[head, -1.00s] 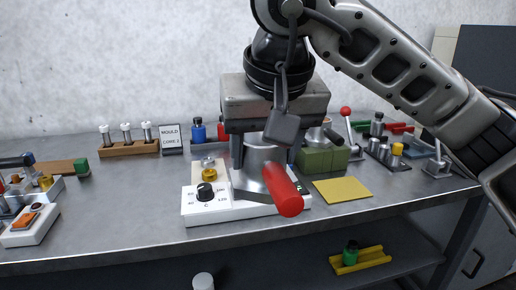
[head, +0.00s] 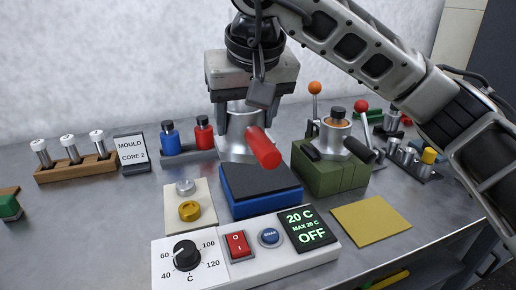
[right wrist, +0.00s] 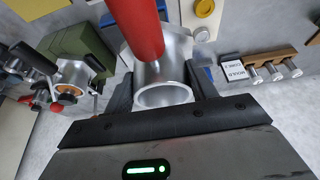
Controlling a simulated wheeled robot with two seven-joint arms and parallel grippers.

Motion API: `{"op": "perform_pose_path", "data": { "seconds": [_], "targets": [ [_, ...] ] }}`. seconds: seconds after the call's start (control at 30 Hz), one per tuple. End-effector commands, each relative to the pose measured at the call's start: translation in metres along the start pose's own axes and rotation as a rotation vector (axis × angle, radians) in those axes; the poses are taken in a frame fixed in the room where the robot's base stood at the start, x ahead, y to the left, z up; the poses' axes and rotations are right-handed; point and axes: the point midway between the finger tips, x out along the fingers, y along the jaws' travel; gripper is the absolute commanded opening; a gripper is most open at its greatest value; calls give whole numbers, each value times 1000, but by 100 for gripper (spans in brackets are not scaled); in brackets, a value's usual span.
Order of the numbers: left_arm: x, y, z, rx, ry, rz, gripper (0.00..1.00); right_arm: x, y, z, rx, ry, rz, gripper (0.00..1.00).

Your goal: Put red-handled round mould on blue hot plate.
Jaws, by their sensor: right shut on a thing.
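The round mould (head: 238,128) is a silvery metal cylinder with a red handle (head: 264,148) pointing toward me. My right gripper (head: 240,112) is shut on its body, with a finger on either side. In the right wrist view the mould (right wrist: 165,95) sits between the dark fingers and its open end shows. The blue hot plate (head: 250,208) has a dark top (head: 262,181) and stands behind the white control box. The mould appears at the plate's back edge, its handle overlapping the dark top; the height gap cannot be told. My left gripper is not in view.
The control box (head: 215,262) has a dial and a display reading 20 C and OFF. A green block (head: 325,176) holding another mould stands close right of the plate. Blue (head: 169,138) and red (head: 204,132) bottles stand behind left. A yellow mat (head: 371,221) lies right.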

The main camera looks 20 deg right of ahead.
Motion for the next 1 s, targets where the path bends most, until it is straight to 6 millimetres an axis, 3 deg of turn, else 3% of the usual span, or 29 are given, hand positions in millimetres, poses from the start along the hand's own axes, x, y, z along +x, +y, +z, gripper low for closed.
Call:
{"op": "perform_pose_path", "data": {
  "seconds": [0.17, 0.4, 0.73, 0.9, 1.0],
  "targets": [
    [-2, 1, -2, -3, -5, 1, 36, 30, 24, -25, 5, -1, 1, 15],
    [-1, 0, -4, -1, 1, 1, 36, 75, 41, -33, 1, 2, 0, 15],
    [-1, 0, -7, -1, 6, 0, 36, 100, 50, -38, 1, 2, -1, 15],
    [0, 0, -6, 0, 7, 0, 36, 122, 48, -27, -2, 3, -2, 15],
    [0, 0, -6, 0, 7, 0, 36, 125, 48, -26, -1, 6, -2, 15]
  ]
}}
